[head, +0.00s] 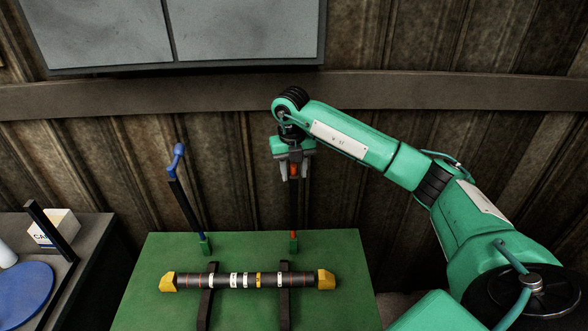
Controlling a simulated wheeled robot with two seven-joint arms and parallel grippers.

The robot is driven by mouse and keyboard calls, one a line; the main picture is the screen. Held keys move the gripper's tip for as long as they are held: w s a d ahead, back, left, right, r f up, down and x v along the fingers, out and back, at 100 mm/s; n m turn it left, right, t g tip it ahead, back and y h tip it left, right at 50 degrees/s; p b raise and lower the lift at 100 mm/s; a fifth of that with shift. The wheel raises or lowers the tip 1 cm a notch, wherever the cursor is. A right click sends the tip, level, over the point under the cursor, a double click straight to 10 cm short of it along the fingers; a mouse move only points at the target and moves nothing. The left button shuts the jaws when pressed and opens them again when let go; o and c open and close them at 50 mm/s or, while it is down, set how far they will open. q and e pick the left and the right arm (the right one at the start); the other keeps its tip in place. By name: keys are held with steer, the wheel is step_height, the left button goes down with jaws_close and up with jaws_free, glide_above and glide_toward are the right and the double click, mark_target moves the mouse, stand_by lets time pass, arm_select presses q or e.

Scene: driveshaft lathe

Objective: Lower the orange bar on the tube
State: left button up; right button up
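The tube (220,281) is a dark driveshaft with yellow ends, white bands and a yellow band. It lies across two dark supports on the green table. The orange bar (294,212) stands upright behind the tube's right part, its foot in a small green block. My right gripper (294,174) points down at the bar's top, with an orange part showing between its fingers. Whether the fingers press on it is too small to tell. A similar blue-topped bar (183,204) stands raised and tilted at the left. My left gripper is not in view.
The green table (150,310) is clear around the tube. At the left, a dark table (90,235) holds a white box (58,228), a blue disc (24,291) and a slanted black bar. A corrugated wall with a grey panel (250,30) stands behind.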

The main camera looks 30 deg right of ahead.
steer(key=shift+f, duration=0.7)
jaws_close()
steer(key=shift+f, duration=0.1)
